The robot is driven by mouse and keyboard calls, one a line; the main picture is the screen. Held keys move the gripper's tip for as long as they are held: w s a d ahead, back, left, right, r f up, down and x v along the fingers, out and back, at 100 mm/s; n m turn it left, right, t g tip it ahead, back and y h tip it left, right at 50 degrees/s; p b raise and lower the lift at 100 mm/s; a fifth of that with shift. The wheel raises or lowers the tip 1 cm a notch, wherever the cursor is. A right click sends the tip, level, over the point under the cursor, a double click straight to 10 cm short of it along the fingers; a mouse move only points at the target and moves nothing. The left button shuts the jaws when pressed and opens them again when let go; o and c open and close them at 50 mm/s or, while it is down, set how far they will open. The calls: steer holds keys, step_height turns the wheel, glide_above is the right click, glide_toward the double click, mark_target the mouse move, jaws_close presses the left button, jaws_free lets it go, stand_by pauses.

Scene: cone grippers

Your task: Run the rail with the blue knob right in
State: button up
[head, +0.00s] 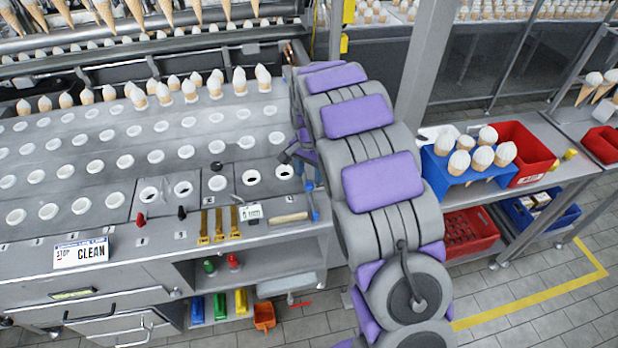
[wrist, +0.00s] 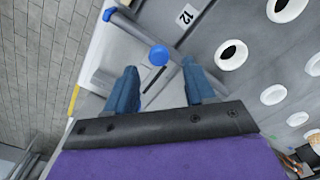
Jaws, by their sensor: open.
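The round blue knob (wrist: 158,55) shows in the wrist view, just beyond and between my fingertips, not touching either finger. A grey rail (wrist: 131,32) runs from near the knob toward the upper left, with a blue end cap (wrist: 110,14). A dark slot lies below the knob. In the head view the blue knob (head: 308,187) is small, at the right end of the counter. My gripper (wrist: 160,73) is open and empty, its two blue fingers spread over the counter's edge. In the head view my arm partly hides this area, and how far the rail sticks out is unclear.
Counter holes (wrist: 232,55) and a "12" label (wrist: 187,15) lie right of the knob. Brass-coloured bars (head: 220,224) and a wooden-handled tool (head: 288,218) lie near the front edge. A blue cone holder (head: 470,170) stands right of my arm.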

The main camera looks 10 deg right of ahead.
step_height(320, 180, up, 14)
steer(key=p, duration=0.2)
steer(key=shift+f, duration=0.2)
steer(key=s+n+g, duration=0.1)
steer(key=s+n, duration=0.8)
steer(key=s, duration=3.3)
steer(key=shift+g, duration=0.4)
steer(key=shift+a, duration=0.1)
steer(key=shift+c, duration=1.1)
